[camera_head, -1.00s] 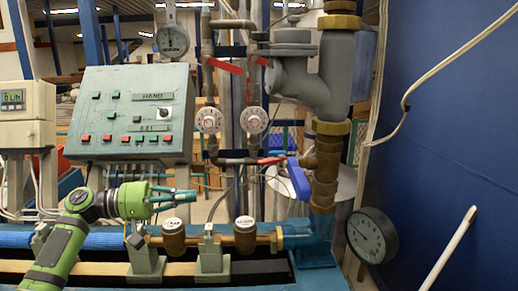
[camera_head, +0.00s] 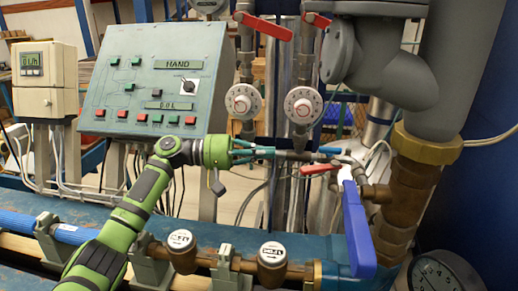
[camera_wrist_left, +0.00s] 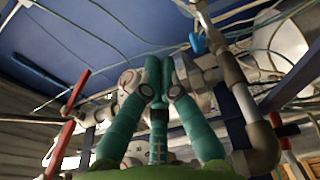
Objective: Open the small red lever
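The small red lever (camera_head: 318,169) sits on the thin pipe just left of the large brass fitting, above the long blue lever (camera_head: 357,230). My left gripper (camera_head: 273,153), teal-fingered on a green wrist, points right toward it, a short way to its left and slightly higher. In the left wrist view, the fingertips (camera_wrist_left: 160,68) are drawn together with nothing seen between them, so the gripper looks shut and empty. The small red lever cannot be surely picked out in that view. My right gripper is not in view.
Two larger red levers (camera_head: 264,25) (camera_head: 318,20) sit higher on the pipes, above two white dials (camera_head: 242,101) (camera_head: 303,105). A control box (camera_head: 160,80) stands behind my arm. Brass meters (camera_head: 272,262) lie below, and a thick grey pipe (camera_head: 455,75) stands at right.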

